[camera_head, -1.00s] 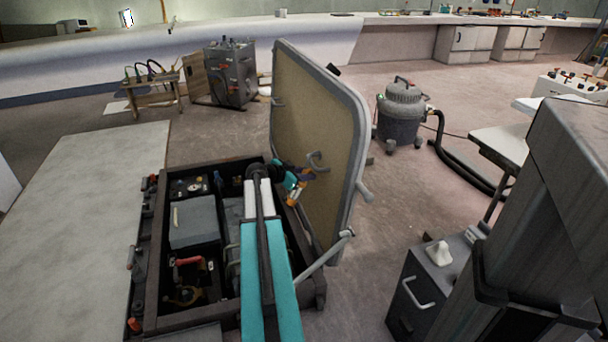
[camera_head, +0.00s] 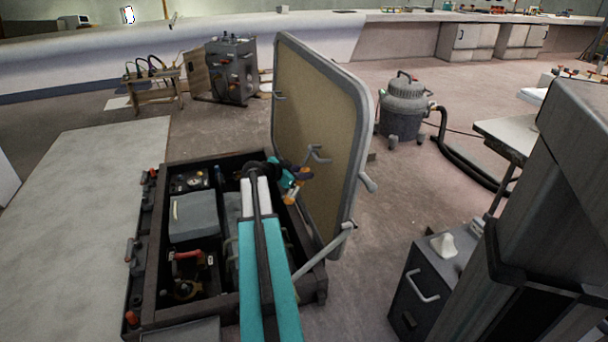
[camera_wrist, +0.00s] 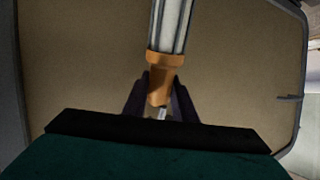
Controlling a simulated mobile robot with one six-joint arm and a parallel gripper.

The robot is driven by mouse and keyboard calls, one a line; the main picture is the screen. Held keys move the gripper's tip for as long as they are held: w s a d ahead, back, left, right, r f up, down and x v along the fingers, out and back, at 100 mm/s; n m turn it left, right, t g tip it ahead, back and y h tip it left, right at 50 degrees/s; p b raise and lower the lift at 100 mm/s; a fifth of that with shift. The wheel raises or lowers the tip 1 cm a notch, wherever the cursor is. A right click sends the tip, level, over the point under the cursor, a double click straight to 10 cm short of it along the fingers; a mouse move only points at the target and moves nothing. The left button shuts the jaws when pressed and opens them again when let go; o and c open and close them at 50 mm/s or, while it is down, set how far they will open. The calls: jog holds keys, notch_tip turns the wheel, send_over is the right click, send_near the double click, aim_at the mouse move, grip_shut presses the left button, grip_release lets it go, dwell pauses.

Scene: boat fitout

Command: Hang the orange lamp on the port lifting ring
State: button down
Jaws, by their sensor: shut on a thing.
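The orange lamp (camera_head: 291,197) is in my gripper (camera_head: 302,174), beside the inner face of the raised hatch lid (camera_head: 318,110). In the wrist view, the lamp's orange end (camera_wrist: 164,62) lies between the dark fingers of my gripper (camera_wrist: 160,98), and its pale ribbed body runs out of the top of the picture. My gripper is shut on that orange end. A grey curved fitting (camera_head: 319,154) stands out from the lid just above my gripper. A small fitting (camera_wrist: 290,97) shows at the lid's right side in the wrist view. I cannot tell which fitting is the port lifting ring.
Below my arm is an open dark-framed hatch box (camera_head: 154,245) with a grey case (camera_head: 194,216) and other gear. A lid stay (camera_head: 325,250) slants up at the right. A grey cabinet (camera_head: 425,285) and a vacuum cleaner (camera_head: 403,108) stand farther right.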

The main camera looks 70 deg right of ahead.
jog(key=c, duration=1.4)
grip_release()
jog(key=o, duration=0.6)
jog(key=shift+o, duration=0.2)
jog(key=shift+a, duration=0.1)
jog(key=b+v, duration=0.1)
jog(key=v, duration=1)
dwell(1.5)
dwell(0.5)
